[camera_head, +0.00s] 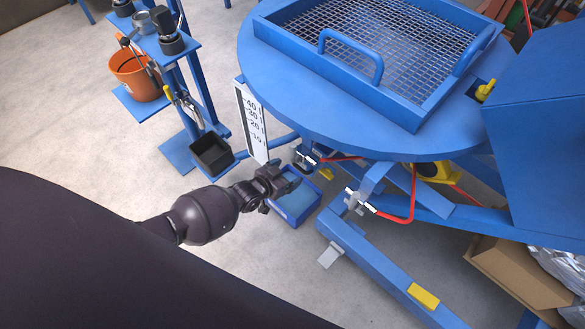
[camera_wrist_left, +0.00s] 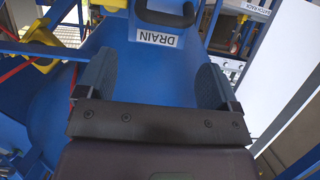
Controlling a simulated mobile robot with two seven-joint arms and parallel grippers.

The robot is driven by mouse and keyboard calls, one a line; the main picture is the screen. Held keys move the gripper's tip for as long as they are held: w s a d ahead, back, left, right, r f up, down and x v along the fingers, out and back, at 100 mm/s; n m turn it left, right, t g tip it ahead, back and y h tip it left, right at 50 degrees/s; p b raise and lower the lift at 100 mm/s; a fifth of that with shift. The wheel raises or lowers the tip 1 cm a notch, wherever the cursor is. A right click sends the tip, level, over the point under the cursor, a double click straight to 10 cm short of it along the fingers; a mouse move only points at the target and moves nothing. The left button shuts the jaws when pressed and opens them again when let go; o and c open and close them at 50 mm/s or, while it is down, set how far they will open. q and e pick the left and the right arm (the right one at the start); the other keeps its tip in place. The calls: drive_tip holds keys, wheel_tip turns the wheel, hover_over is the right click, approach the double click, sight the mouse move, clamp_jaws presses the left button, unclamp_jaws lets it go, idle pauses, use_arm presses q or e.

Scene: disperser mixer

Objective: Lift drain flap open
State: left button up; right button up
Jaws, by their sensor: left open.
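A white label reading DRAIN (camera_wrist_left: 158,38) sits on a blue surface in the left wrist view. A dark bent handle (camera_wrist_left: 168,14) is just above the label, partly cut off by the top edge. The flap's outline is not clear. My left gripper (camera_wrist_left: 154,80) is open, its two blue-grey fingers apart on either side below the label, with nothing between them. In the head view, my left gripper (camera_head: 277,181) is beneath the near rim of the round blue vessel (camera_head: 300,105); the drain is not visible there. My right gripper is not in view.
A blue bin (camera_head: 297,203) stands on the floor under the left gripper. A level scale (camera_head: 252,122) hangs just behind it. Red hoses (camera_head: 412,198) and blue frame legs (camera_head: 372,262) are to the right. A wire-mesh tray (camera_head: 375,42) tops the vessel.

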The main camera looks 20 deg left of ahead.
use_arm(q)
drive_tip(key=p+v, duration=0.1)
drive_tip(key=v, duration=0.3)
drive_tip(key=shift+s, duration=0.25)
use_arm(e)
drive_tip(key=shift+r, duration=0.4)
use_arm(q)
drive_tip(key=shift+f, duration=0.1)
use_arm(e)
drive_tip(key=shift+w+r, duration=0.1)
